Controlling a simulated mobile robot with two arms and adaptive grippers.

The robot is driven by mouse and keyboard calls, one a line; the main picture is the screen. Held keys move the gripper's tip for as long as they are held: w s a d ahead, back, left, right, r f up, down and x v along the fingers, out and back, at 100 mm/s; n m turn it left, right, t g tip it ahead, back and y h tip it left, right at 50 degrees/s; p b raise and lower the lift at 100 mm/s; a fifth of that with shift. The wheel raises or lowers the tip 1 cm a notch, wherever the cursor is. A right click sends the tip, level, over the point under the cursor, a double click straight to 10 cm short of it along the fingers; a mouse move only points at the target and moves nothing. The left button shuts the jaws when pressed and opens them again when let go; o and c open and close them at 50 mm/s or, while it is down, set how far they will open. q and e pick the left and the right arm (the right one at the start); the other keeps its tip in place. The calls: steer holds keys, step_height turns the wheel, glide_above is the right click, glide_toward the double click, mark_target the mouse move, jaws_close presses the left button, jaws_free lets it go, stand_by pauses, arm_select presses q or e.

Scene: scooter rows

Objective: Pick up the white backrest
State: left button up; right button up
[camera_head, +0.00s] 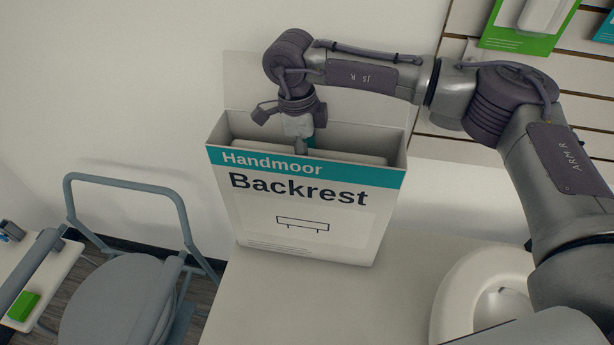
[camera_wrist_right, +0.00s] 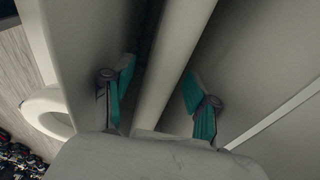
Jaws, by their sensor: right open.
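The white backrest (camera_head: 348,157) stands inside an open-topped carton (camera_head: 300,215) printed "Handmoor Backrest"; only its upper edge shows, and the carton's front wall hides the rest. My right gripper (camera_head: 303,142) points down into the carton's opening, left of its middle. In the right wrist view, my right gripper (camera_wrist_right: 160,92) is open, with one teal-padded finger on each side of the backrest (camera_wrist_right: 172,60). Gaps show between the pads and the backrest. My left gripper is not in view.
The carton stands on a pale counter (camera_head: 300,305) near the wall. A white toilet seat (camera_head: 480,295) is at the right, beside my right arm. A grey-framed chair (camera_head: 120,300) stands at the left. A slatted wall panel with green packages (camera_head: 528,25) is behind my arm.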

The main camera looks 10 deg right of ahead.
jaws_close()
stand_by(0.3)
steer(key=shift+r, duration=0.15)
stand_by(0.3)
